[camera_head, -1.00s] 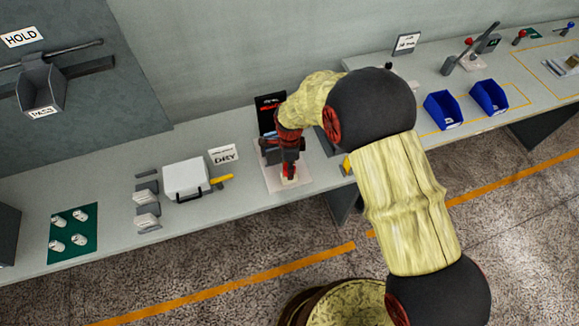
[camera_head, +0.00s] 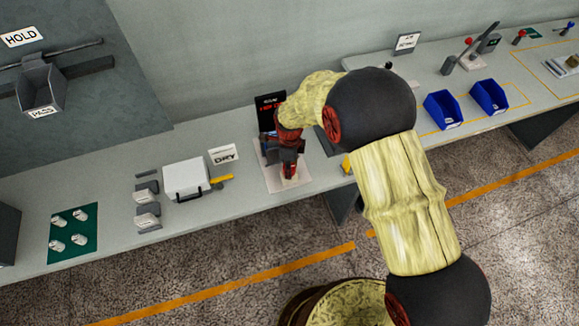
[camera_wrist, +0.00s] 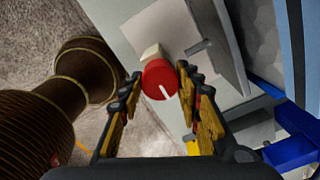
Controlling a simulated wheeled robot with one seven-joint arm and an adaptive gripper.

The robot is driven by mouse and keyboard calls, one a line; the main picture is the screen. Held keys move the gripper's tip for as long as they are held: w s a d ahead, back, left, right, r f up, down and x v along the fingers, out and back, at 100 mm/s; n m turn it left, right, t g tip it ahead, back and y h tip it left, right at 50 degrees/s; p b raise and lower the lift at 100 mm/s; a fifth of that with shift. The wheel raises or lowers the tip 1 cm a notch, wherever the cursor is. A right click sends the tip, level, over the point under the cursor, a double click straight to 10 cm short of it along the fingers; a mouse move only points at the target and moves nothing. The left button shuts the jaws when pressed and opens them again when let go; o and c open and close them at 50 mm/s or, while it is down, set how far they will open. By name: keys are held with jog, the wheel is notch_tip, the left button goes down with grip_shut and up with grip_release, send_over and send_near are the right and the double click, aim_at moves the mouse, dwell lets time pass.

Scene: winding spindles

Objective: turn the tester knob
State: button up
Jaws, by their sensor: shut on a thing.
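The tester knob (camera_wrist: 160,80) is red with a white line and shows between my fingertips in the wrist view. My gripper (camera_wrist: 159,84) is shut on it, one finger on each side. A pale block (camera_wrist: 152,52) sits beside the knob in the wrist view.
Left of the tester are a white case (camera_head: 185,177), a DRY sign (camera_head: 223,155) and a green mat (camera_head: 84,215) with several white pieces. Blue bins (camera_head: 442,109) stand to the right. The bench front between case and mat holds grey holders.

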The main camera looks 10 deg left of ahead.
jog(key=o, duration=1.2)
jog(key=shift+c, duration=0.2)
jog(key=shift+r, duration=0.1)
notch_tip(320, 180, up, 12)
